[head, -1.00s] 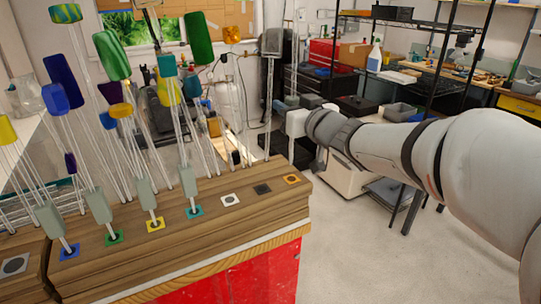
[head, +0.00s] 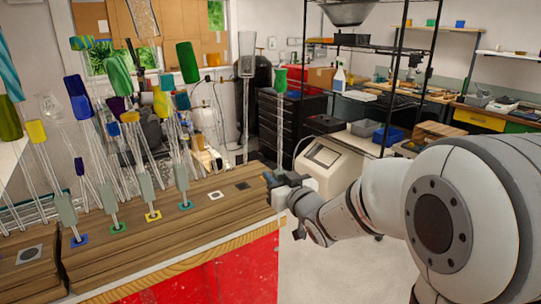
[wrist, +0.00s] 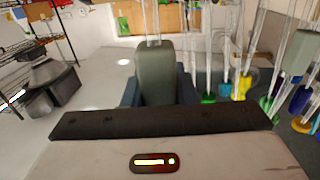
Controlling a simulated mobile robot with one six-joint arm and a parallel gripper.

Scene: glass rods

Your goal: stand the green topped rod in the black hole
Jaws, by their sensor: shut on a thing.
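The green topped rod (head: 280,80) is upright in the head view, its clear shaft running down into my gripper (head: 280,182). In the wrist view my gripper (wrist: 158,92) is shut on the rod's grey-green grip block (wrist: 155,72), with blue-grey fingers on both sides. The black hole (head: 241,186) is a dark square on the wooden board (head: 130,248), left of my gripper in the head view, and nothing stands in it. The rod's lower end is hidden by my gripper, so I cannot tell its height above the board.
A bare white-edged hole (head: 216,197) lies left of the black one. Rods stand in the teal hole (head: 185,206), the yellow hole (head: 153,216) and others further left. A grey-topped rod (head: 247,66) stands behind the board.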

